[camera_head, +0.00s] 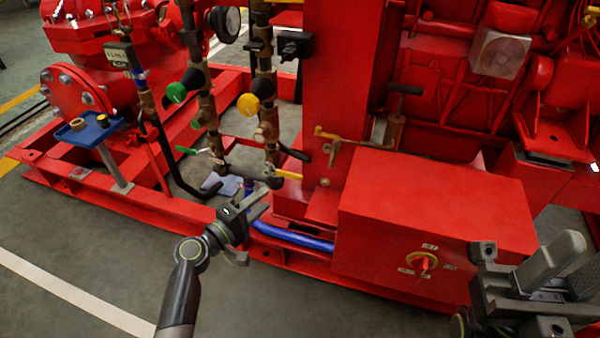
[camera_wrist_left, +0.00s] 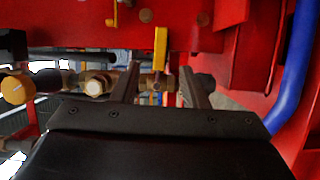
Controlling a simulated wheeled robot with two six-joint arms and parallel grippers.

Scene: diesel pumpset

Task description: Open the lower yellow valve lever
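The lower yellow valve lever (camera_head: 288,174) sticks out to the right from the bottom of a brass pipe valve (camera_head: 268,170). In the left wrist view the lever (camera_wrist_left: 160,48) stands upright above the valve body, in line with the gap between my fingers. My left gripper (camera_head: 252,215) is open, in front of and below the lever in the head view. In the left wrist view its two fingers (camera_wrist_left: 159,78) are apart, and I see no clear contact with the lever. My right gripper (camera_head: 545,275) is at the lower right, away from the lever; its finger gap is unclear.
A blue hose (camera_head: 292,237) runs along the red base, right of my left gripper. A red box with a rotary switch (camera_head: 424,262) stands to the right. A green lever (camera_head: 192,150) is to the left. The floor in front is clear.

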